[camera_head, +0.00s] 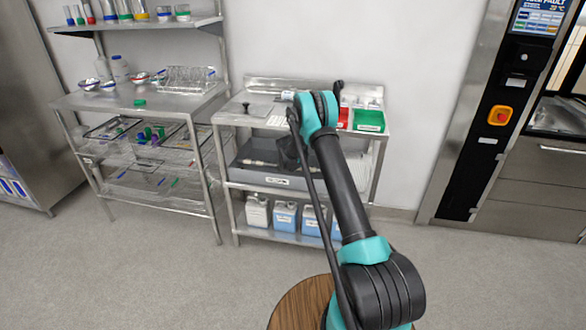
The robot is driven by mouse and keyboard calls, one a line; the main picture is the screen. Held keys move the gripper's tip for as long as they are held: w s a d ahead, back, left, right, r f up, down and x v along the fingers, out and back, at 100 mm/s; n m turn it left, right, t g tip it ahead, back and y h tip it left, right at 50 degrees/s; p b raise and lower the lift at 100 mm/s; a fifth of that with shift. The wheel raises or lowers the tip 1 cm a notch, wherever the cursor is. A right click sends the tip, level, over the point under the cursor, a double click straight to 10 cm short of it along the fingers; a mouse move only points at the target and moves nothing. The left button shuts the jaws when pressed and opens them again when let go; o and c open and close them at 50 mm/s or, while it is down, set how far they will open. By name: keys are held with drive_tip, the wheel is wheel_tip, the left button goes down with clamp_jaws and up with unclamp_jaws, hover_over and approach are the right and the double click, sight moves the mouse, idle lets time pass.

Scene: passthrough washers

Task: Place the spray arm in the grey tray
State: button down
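The grey tray (253,175) sits on the middle shelf of the steel cart and has a white label on its front. A thin, light-and-dark long piece (256,163) lies inside it at the left; it may be a spray arm, but it is too small to be sure. My arm reaches up and over the cart. A dark part that looks like my gripper (291,153) is at the tray, near its middle. Its fingers are too small and dark to tell whether they are open, shut or holding something. My arm hides the tray's right part.
Red (343,118) and green (369,121) bins stand on the cart top at the right. Several jugs (286,218) stand on its bottom shelf. A glassware rack (140,103) is at the left, a washer panel (500,115) at the right. The floor in front is clear.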

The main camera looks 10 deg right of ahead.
drive_tip(key=shift+w+d+f, duration=0.15)
drive_tip(key=shift+w+f, duration=0.55)
drive_tip(key=shift+w, duration=0.05)
drive_tip(key=shift+f, duration=0.3)
drive_tip(key=shift+f, duration=0.3)
drive_tip(key=c, duration=1.4)
unclamp_jaws()
drive_tip(key=shift+r, duration=0.5)
drive_tip(key=v, duration=1.2)
